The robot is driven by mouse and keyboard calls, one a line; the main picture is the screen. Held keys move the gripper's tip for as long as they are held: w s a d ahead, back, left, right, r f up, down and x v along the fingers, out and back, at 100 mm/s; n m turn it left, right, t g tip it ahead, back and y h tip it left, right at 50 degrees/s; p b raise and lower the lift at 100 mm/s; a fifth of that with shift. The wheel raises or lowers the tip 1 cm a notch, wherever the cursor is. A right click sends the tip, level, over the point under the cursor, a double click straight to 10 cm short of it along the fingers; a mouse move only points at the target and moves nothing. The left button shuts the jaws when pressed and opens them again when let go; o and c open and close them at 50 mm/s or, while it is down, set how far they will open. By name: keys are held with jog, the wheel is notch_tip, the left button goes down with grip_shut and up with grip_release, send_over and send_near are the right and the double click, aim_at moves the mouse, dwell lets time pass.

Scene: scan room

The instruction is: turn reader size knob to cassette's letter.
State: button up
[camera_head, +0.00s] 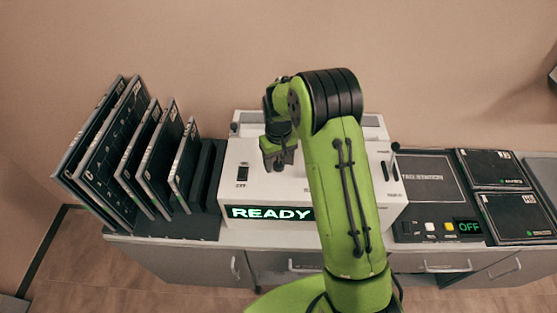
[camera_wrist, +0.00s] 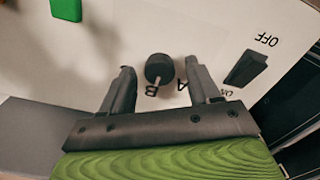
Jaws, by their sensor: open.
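The reader (camera_head: 232,150) is a white box with a lit green READY display (camera_head: 268,213). Its dark round size knob (camera_wrist: 158,68) shows in the wrist view, with letters A and B printed beside it, upside down. A pale mark on the knob seems to lie on its B side, but I cannot read it surely. My gripper (camera_head: 279,158) is over the reader's front in the head view. In the wrist view my gripper (camera_wrist: 160,76) is open, its fingers on either side of the knob, not visibly touching it. My arm hides the knob in the head view.
A black rocker switch (camera_wrist: 245,68) marked OFF and ON is right of the knob; a green part (camera_wrist: 66,9) is upper left. Several dark cassettes (camera_head: 112,150) stand in a rack at left. Two flat cassettes (camera_head: 515,215) (camera_head: 493,168) lie right of a panel reading OFF (camera_head: 468,227).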

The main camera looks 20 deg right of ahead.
jog(key=c, duration=1)
jog(key=shift+c, duration=0.2)
jog(key=shift+n, duration=0.3)
jog(key=n+b, duration=0.1)
jog(key=n, duration=0.4)
jog(key=n+b, duration=0.1)
jog(key=n, duration=0.5)
jog(key=shift+n, duration=0.3)
jog(key=o, duration=1)
